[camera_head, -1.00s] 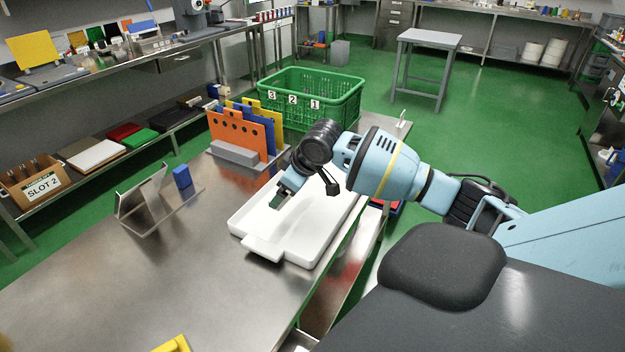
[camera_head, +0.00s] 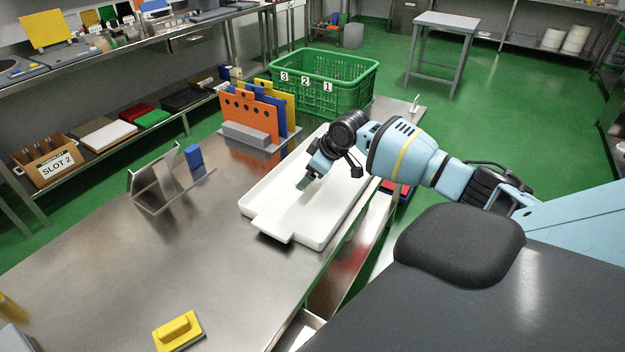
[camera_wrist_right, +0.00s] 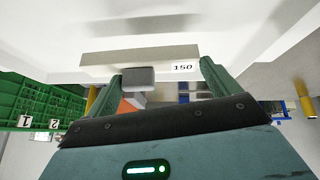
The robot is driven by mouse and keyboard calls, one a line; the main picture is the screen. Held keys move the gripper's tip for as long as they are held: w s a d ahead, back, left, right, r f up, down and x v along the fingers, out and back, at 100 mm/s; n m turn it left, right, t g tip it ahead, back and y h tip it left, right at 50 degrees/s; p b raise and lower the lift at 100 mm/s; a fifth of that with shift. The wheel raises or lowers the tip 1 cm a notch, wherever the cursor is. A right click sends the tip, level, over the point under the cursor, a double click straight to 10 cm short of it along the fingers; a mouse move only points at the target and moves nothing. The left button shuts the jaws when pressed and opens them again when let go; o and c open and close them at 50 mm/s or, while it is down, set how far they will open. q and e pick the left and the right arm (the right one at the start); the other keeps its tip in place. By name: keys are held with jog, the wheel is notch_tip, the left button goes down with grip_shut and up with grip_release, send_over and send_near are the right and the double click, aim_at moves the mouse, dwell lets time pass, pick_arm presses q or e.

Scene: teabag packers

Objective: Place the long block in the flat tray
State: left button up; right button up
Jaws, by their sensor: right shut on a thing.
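My right gripper (camera_head: 304,184) points down over the flat white tray (camera_head: 270,232) in the head view. The long block (camera_wrist_right: 100,60), a pale grey bar with a "150" label, shows at the fingertips in the right wrist view. A darker grey piece (camera_wrist_right: 138,77) overlaps its lower edge between the green fingers. The gripper is shut on the block, with the fingers some way apart. My left gripper is out of view.
A stand with orange, blue and yellow boards (camera_head: 248,113) and a green crate (camera_head: 345,98) stand behind the tray. A blue block (camera_head: 194,157), a metal bracket (camera_head: 153,180) and a yellow handled piece (camera_head: 178,331) are on the bench's left part. The bench between is clear.

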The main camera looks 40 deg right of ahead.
aim_at(313, 182)
notch_tip(313, 182, down, 5)
jog(key=shift+r, duration=0.1)
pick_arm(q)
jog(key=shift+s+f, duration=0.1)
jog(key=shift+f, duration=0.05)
pick_arm(e)
jog(key=o, duration=0.8)
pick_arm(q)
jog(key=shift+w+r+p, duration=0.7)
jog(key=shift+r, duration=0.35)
pick_arm(e)
jog(key=v, duration=1.2)
